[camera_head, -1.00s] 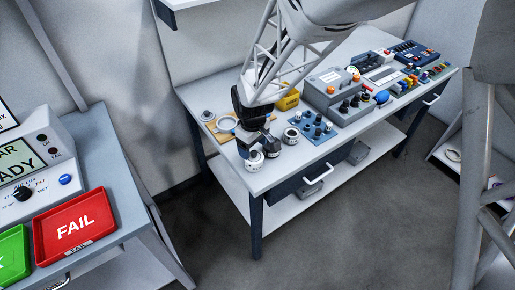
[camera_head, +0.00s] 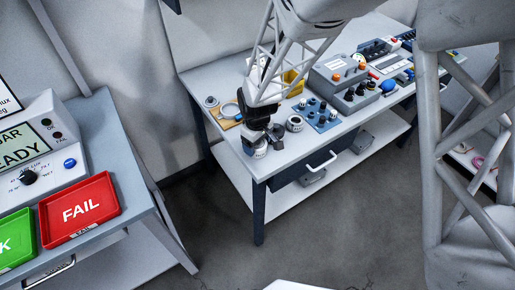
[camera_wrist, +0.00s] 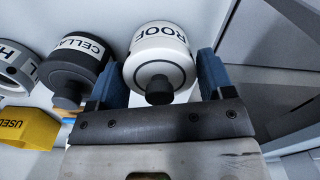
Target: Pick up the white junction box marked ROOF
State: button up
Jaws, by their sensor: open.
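The white junction box marked ROOF (camera_wrist: 150,45) is near the middle of the wrist view, its dark round knob facing me. My gripper (camera_wrist: 160,62) is open, with one blue finger on each side of the box. I cannot tell whether either finger touches it. In the head view my gripper (camera_head: 264,136) is low at the workbench's front left corner, and a white box (camera_head: 259,152) shows partly below it. A black box marked CELLAR (camera_wrist: 76,58) is just left of the left finger in the wrist view.
A grey-white box (camera_wrist: 14,68) and a yellow bin marked USED (camera_wrist: 25,127) lie further left. On the workbench (camera_head: 215,82), another white round part (camera_head: 295,123) and a blue board (camera_head: 319,115) are right of my gripper. A red FAIL tray (camera_head: 80,209) is on a separate table.

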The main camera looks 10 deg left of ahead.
jog(key=shift+f, duration=0.4)
jog(key=c, duration=0.6)
